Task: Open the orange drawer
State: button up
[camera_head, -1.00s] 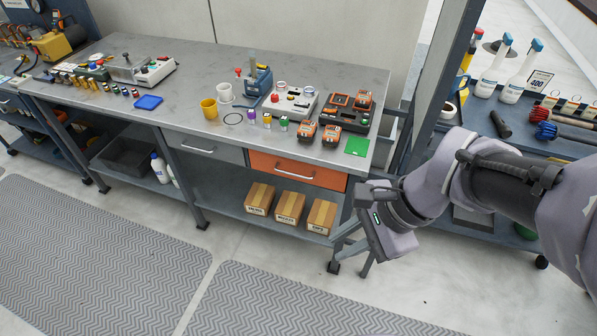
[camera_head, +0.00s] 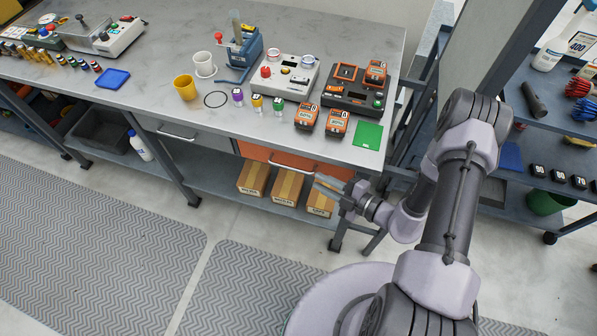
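The orange drawer (camera_head: 258,153) is in the workbench, under the right part of the top, and looks shut. Its pale bar handle (camera_head: 291,168) runs across its front. My gripper (camera_head: 318,181) is in front of the drawer's right part, just right of and slightly below the handle's right end in the picture. Its fingers point left toward the handle. I cannot tell whether they touch it, and their gap is too small to judge.
A grey drawer (camera_head: 213,146) is left of the orange one. Cardboard boxes (camera_head: 287,185) stand on the shelf below. Batteries, a charger (camera_head: 352,91) and cups (camera_head: 186,90) are on the bench top (camera_head: 170,92). A blue cart (camera_head: 560,140) stands at the right. The floor in front is clear.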

aim_at(302, 172)
jog(key=b+x, duration=0.2)
jog(key=x, duration=0.7)
jog(key=shift+w+r, duration=0.1)
grip_shut()
dwell(1.1)
